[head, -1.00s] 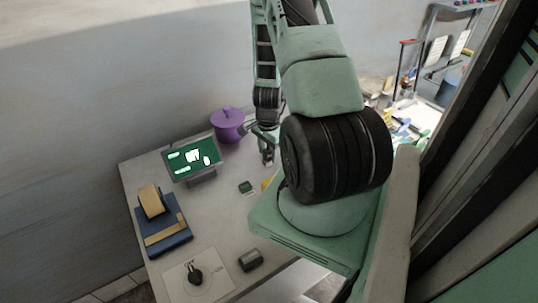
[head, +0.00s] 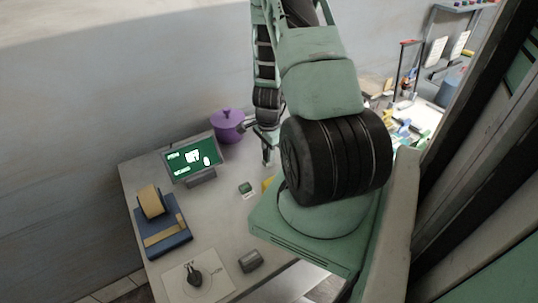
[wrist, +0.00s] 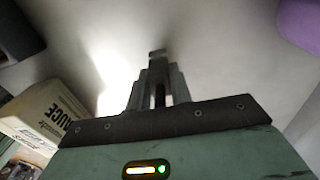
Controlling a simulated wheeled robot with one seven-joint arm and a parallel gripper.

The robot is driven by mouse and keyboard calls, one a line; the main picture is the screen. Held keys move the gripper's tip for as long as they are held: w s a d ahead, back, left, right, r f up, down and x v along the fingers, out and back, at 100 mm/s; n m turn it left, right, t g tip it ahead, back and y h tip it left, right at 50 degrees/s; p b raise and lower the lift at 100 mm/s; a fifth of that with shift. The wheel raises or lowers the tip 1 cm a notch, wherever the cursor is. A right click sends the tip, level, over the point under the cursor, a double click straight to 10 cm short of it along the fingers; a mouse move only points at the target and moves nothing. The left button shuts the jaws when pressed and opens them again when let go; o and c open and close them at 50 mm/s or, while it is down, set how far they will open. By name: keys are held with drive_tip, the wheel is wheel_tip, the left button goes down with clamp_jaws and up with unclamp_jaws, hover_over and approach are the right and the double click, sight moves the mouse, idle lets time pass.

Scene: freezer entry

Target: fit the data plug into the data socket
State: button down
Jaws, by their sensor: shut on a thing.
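My gripper (head: 266,158) hangs over the back right of the grey table in the head view, partly behind my arm. In the wrist view its fingers (wrist: 158,75) are close together on a small grey piece (wrist: 157,53) at their tips, which I take to be the data plug; its shape is too small to make out. I cannot pick out the data socket for certain. A screen unit with a lit green display (head: 193,157) stands on the table left of my gripper, apart from it.
A purple pot (head: 227,126) stands behind the screen. A blue box with a tan roll (head: 150,201), a dark mouse-like item (head: 194,275), a grey block (head: 250,260) and a small green item (head: 246,188) lie on the table. A carton (wrist: 45,115) is left in the wrist view.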

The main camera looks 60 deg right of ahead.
drive_tip(key=shift+r+p, duration=0.65)
drive_tip(key=shift+r, duration=0.4)
idle(1.8)
drive_tip(key=shift+r+p, duration=2.15)
drive_tip(key=shift+r, duration=0.6)
